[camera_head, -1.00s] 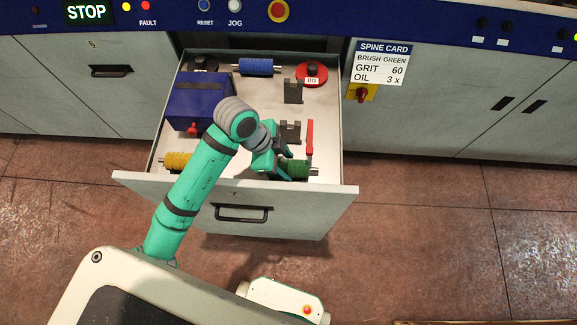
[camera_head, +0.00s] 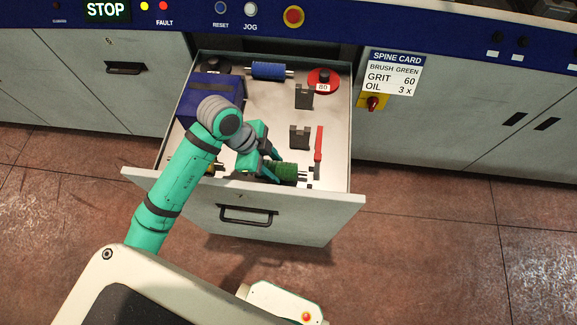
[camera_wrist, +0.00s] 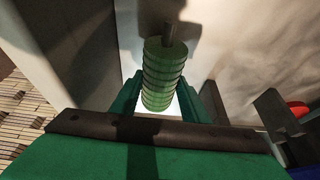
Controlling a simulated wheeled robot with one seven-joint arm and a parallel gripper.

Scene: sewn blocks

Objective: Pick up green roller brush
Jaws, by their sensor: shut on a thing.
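The green roller brush (camera_head: 286,171) is near the front right of the open drawer (camera_head: 345,150). In the wrist view the green roller brush (camera_wrist: 163,75) shows as a ribbed green cylinder with a metal shaft end. My gripper (camera_head: 274,168) is shut on it, with a teal finger on each side in the wrist view (camera_wrist: 162,100). The far end of the brush is hidden by the gripper. I cannot tell whether the brush is clear of the drawer floor.
A blue roller (camera_head: 268,71), a red disc (camera_head: 322,80), dark brackets (camera_head: 304,97) and a blue box (camera_head: 212,92) are in the drawer. A yellow roller (camera_head: 178,168) is partly hidden by my arm. A red-handled piece (camera_head: 319,144) stands close right of the brush.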

